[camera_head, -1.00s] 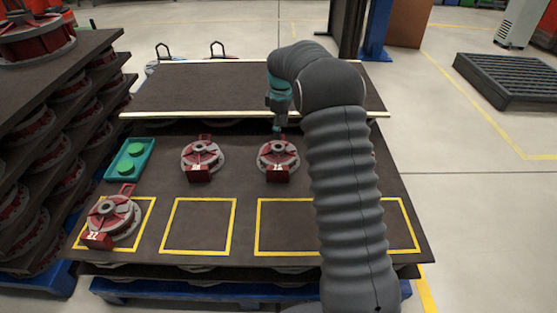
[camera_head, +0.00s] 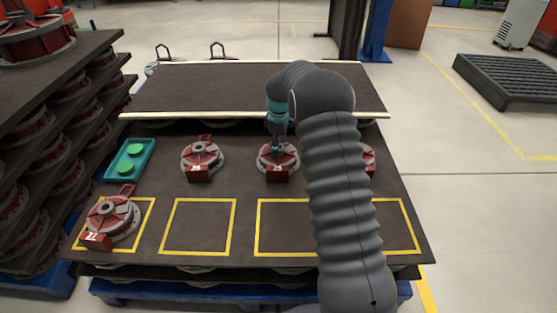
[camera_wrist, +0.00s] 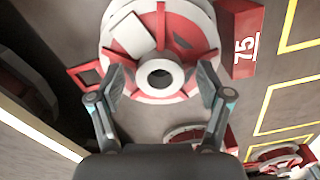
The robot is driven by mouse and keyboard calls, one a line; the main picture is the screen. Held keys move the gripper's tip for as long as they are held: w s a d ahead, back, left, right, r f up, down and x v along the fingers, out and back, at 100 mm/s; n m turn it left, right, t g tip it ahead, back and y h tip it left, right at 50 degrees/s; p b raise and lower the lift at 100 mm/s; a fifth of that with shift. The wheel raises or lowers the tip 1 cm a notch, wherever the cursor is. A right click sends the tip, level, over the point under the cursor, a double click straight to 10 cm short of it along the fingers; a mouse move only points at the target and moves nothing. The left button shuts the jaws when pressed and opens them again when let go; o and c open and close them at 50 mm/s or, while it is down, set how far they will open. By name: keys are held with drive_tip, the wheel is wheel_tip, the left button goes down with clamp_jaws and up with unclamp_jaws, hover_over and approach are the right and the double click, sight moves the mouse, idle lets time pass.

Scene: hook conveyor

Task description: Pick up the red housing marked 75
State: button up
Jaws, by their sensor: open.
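The red housing marked 75 (camera_head: 278,169) sits on the dark board, on a round grey base, in the middle row. In the wrist view the housing (camera_wrist: 185,28) fills the upper middle, with its white 75 on the red block at the right. My gripper (camera_wrist: 160,82) is open, its two fingers on either side of the round central hub. It holds nothing. In the head view my gripper (camera_head: 279,144) is just above the housing and hides part of its top. I cannot tell whether the fingers touch it.
Another red housing (camera_head: 202,157) stands to the left, and one marked 72 (camera_head: 110,220) at front left. One more (camera_head: 369,158) is partly hidden behind my arm. A green tray (camera_head: 130,160) lies at the left. Yellow outlined squares (camera_head: 198,252) in front are partly empty.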

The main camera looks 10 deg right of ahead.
clamp_jaws()
drive_tip(key=shift+w+r, duration=0.1)
drive_tip(key=shift+r, duration=0.05)
